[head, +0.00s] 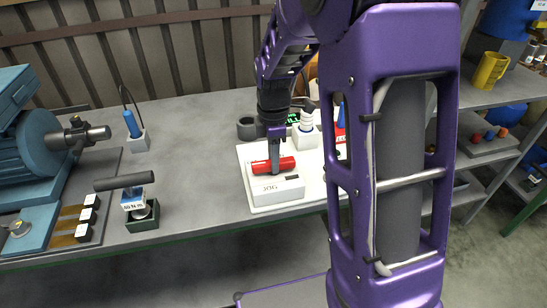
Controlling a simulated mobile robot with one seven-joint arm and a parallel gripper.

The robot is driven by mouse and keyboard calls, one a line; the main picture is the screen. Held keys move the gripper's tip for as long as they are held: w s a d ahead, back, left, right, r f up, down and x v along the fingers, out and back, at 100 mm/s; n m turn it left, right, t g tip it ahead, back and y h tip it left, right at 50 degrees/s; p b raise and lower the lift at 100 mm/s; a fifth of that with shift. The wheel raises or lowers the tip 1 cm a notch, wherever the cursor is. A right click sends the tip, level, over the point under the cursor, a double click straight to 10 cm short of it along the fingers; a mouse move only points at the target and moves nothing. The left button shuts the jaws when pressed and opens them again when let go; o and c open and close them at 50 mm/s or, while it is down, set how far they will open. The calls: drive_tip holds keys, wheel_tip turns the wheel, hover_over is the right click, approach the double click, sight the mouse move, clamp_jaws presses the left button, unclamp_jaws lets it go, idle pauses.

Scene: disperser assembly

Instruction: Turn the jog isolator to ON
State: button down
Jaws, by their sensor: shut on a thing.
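The jog isolator (282,191) is a white box with "JOG" on its front, on a white base plate (262,207) near the bench's front edge. Its red handle (287,163) lies roughly left to right across the top. My gripper (274,167) points down from above and is shut on the red handle, whose ends show on both sides of the fingers. The fingers hide the handle's middle. I cannot read any ON or OFF marking.
The grey bench (195,125) has clear room left of the plate. A black-handled tool (124,181), a blue motor (40,145) and a white-and-blue item (305,131) stand nearby. A yellow mug (490,70) sits on the right shelf. My purple arm blocks the right-centre.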

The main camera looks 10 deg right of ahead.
drive_tip(key=m, duration=0.4)
drive_tip(key=shift+r+p, duration=0.1)
drive_tip(key=shift+p, duration=0.3)
drive_tip(key=m, duration=0.5)
drive_tip(key=shift+p, duration=0.35)
drive_tip(key=m, duration=0.4)
drive_tip(key=shift+p, duration=0.3)
drive_tip(key=shift+m+p, duration=0.3)
drive_tip(key=shift+m, duration=1.9)
drive_tip(key=c, duration=0.6)
unclamp_jaws()
